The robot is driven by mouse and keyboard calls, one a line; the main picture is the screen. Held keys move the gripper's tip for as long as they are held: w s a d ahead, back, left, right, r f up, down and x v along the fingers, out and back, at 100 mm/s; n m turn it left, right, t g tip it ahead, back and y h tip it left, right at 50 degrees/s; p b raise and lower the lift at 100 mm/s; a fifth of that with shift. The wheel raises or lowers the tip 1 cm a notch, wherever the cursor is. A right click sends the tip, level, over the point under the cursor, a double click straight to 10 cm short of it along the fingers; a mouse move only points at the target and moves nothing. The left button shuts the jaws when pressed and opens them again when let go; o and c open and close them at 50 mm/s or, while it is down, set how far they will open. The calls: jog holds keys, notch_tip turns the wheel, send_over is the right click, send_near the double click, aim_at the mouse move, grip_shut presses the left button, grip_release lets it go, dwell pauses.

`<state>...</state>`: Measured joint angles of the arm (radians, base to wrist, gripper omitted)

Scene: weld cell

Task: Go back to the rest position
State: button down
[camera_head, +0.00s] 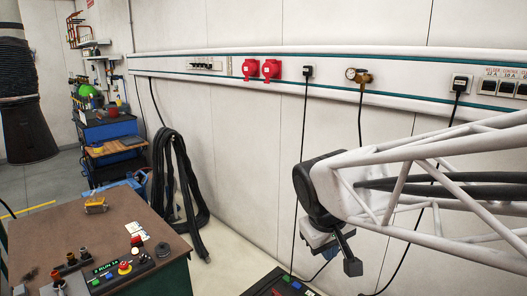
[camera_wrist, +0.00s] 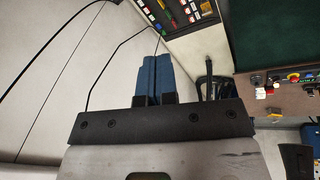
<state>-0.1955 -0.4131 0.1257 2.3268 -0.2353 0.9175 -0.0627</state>
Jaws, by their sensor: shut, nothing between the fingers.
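My gripper (camera_head: 350,264) hangs at the end of my white lattice arm, right of centre in the head view, in front of the pale wall. It is above and right of the dark control panel (camera_head: 278,284) at the bottom edge. In the wrist view my gripper (camera_wrist: 154,62) shows two blue fingers side by side, closed together with a thin seam between them. Nothing shows held between them. The fingers are partly hidden in the head view.
A brown-topped bench (camera_head: 115,220) with buttons stands at lower left. A black hose coil (camera_head: 178,185) hangs by the wall. A socket rail (camera_head: 330,72) runs along the wall, with cables hanging near my gripper. Pale floor (camera_head: 232,250) shows between bench and wall.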

jog(key=s+d+f+m, duration=0.1)
jog(key=s+d+m, duration=0.1)
jog(key=s, duration=0.4)
jog(key=s+d+f+m+y, duration=0.1)
jog(key=s+d+m, duration=0.1)
jog(key=s, duration=0.5)
jog(key=shift+d+f+m+y, duration=0.15)
jog(key=shift+d+m+y, duration=0.15)
jog(key=shift+d, duration=0.45)
